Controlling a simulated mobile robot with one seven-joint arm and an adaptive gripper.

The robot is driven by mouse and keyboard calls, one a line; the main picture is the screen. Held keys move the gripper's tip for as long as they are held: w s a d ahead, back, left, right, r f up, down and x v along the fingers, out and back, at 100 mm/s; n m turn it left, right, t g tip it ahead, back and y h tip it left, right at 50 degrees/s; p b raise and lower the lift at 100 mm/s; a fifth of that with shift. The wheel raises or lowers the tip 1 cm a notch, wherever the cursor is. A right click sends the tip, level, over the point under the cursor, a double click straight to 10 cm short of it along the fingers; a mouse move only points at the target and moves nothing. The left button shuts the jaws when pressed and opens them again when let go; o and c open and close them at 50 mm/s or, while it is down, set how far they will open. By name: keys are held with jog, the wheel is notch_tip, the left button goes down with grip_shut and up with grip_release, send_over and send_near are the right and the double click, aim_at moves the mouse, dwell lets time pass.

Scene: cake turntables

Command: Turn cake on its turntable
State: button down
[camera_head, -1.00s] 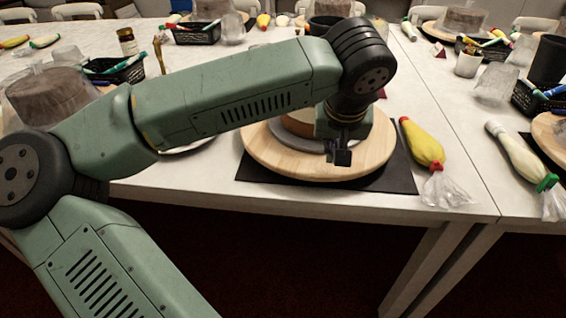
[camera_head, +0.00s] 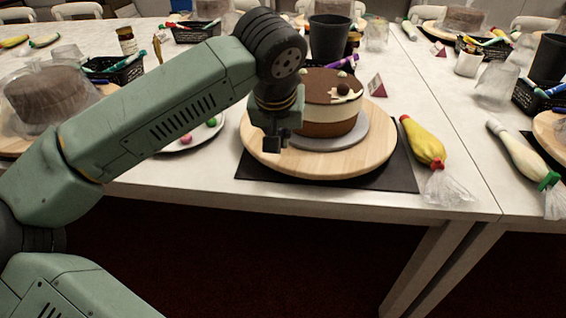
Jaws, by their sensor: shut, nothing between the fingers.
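The cake (camera_head: 330,121) has a dark brown top with pale and dark decorations, a cream band and a brown lower side. It stands on a grey disc (camera_head: 353,139) on the round wooden turntable (camera_head: 345,164). The turntable rests on a black mat (camera_head: 400,182) near the table's front edge. My gripper (camera_head: 276,143) points down at the front left of the turntable, left of the cake. It is shut and empty. Whether it touches the turntable cannot be told. My wrist hides the cake's left part.
A yellow piping bag (camera_head: 424,143) lies right of the mat, a pale one (camera_head: 515,152) farther right. A plate (camera_head: 190,138) with small coloured balls is at the left.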

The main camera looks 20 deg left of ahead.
aim_at(305, 163)
jog(key=shift+f, duration=0.15)
jog(key=shift+f+b, duration=1.3)
jog(key=shift+b, duration=0.1)
jog(key=shift+d, duration=1.3)
jog(key=shift+d, duration=0.1)
jog(key=shift+d+b, duration=0.4)
jog(key=shift+d, duration=0.8)
jog(key=shift+r, duration=0.2)
jog(key=shift+r+p, duration=0.95)
jog(key=shift+r, duration=0.35)
